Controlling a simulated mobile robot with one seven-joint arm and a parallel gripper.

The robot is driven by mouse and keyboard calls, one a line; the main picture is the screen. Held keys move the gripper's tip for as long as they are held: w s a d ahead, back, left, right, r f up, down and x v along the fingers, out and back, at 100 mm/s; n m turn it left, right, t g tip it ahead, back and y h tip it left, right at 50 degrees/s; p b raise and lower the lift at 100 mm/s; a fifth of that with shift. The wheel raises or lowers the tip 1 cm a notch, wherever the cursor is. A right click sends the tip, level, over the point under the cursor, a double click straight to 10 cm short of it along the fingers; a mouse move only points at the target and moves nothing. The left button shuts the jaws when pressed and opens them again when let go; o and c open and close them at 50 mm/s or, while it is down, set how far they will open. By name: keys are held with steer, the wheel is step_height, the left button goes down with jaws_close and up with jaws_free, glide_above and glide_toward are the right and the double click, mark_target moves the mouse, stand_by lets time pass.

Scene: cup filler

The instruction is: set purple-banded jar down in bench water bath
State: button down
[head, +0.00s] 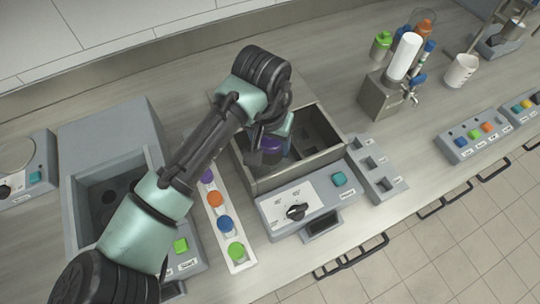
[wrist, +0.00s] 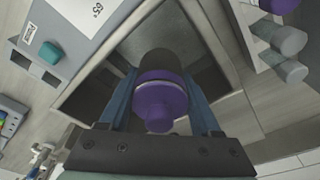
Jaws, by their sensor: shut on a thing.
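The purple-banded jar (wrist: 158,92) has a purple lid and band and a dark body. It is between the blue fingers of my gripper (wrist: 158,112), which is shut on it. In the head view the jar (head: 270,144) shows as a patch of purple below my wrist, partly hidden by my arm. The bench water bath (head: 298,178) is a grey open-topped box with a dial and a teal button in front. The jar is over or inside its left part. I cannot tell whether it touches the bath floor (wrist: 190,45).
A white rack (head: 226,222) with purple, orange, blue and green caps stands left of the bath. Further left is another grey basin unit (head: 110,158). An empty slotted grey holder (head: 375,168) adjoins the bath's right side. A dispenser (head: 385,92) stands behind right.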

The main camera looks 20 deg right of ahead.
mark_target(268, 142)
steer(key=shift+f, duration=3.05)
steer(key=shift+c, duration=0.5)
jaws_free()
steer(key=shift+f, duration=0.1)
steer(key=r, duration=0.8)
steer(key=s+a+r, duration=0.1)
steer(key=r, duration=0.3)
steer(key=shift+s+a+r, duration=0.1)
